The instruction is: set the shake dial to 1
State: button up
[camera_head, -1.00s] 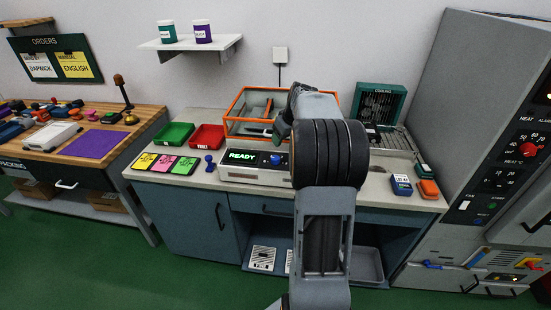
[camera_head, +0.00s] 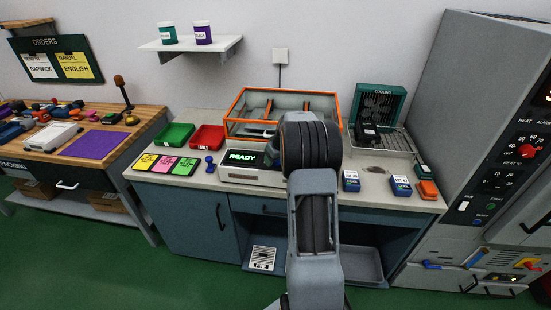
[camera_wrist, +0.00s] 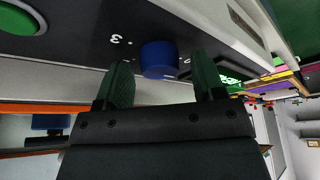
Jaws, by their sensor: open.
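The shake dial is a blue round knob (camera_wrist: 159,59) on a dark panel in the wrist view. A white "3" stands to its left, and another mark, too small to read, is to its right. My gripper (camera_wrist: 161,66) is open, its two green fingers on either side of the knob in the picture. I see no clear contact with the knob. In the head view, the shaker (camera_head: 238,174) shows a green READY display (camera_head: 243,157). My arm hides the knob there, and one green finger shows beside the display.
A green button (camera_wrist: 20,16) lies left of the dial in the wrist view. In the head view, an orange-framed box (camera_head: 236,106) stands behind the shaker, and green (camera_head: 174,135) and red (camera_head: 208,137) bins are to its left. Blue packs (camera_head: 351,181) lie to the right.

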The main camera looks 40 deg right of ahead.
jog(key=c, duration=0.9)
jog(key=shift+m, duration=0.3)
jog(key=m+h, duration=0.1)
jog(key=m, duration=0.1)
jog(key=shift+a+m, duration=0.1)
jog(key=shift+m, duration=0.3)
jog(key=m+h, duration=0.1)
jog(key=m, duration=0.1)
jog(key=shift+m+g, duration=0.4)
jog(key=shift+w+f+m+h+b, duration=0.1)
jog(key=shift+f+m+h+b, duration=0.1)
jog(key=shift+m+h+b, duration=0.75)
jog(key=shift+r+m+g+b, duration=0.1)
jog(key=shift+m+g+b, duration=0.65)
jog(key=shift+m, duration=1)
jog(key=shift+a, duration=0.1)
